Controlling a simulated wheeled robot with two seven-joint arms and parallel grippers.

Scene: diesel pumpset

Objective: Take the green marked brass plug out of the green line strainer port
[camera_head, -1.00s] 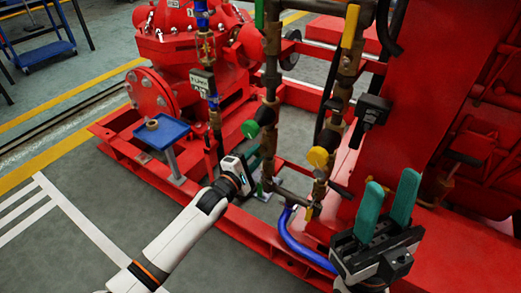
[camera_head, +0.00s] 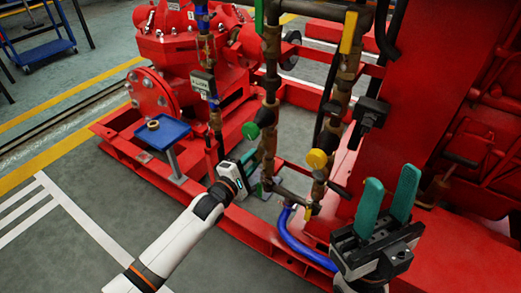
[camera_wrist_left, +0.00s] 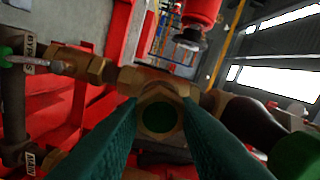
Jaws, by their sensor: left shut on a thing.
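In the left wrist view, the brass plug (camera_wrist_left: 160,113) is a hexagonal piece with a dark green round mark on its face. It sits between the teal fingers of my left gripper, which is shut on it. The plug is in line with the brass strainer pipework (camera_wrist_left: 112,75); I cannot tell how far it is seated in the port. In the head view my left gripper (camera_head: 262,165) is low at the left pipe line, and its fingers and the pipe hide the plug. My right gripper (camera_head: 388,205) is open and empty at the lower right, fingers pointing up.
A blue tray (camera_head: 168,133) on a post holds a brass ring-shaped part (camera_head: 153,125). A green round cap (camera_head: 250,131) and a yellow one (camera_head: 317,158) are on the pipes. A blue hose (camera_head: 290,240) curves below. The red skid rail (camera_head: 235,225) runs under my left arm.

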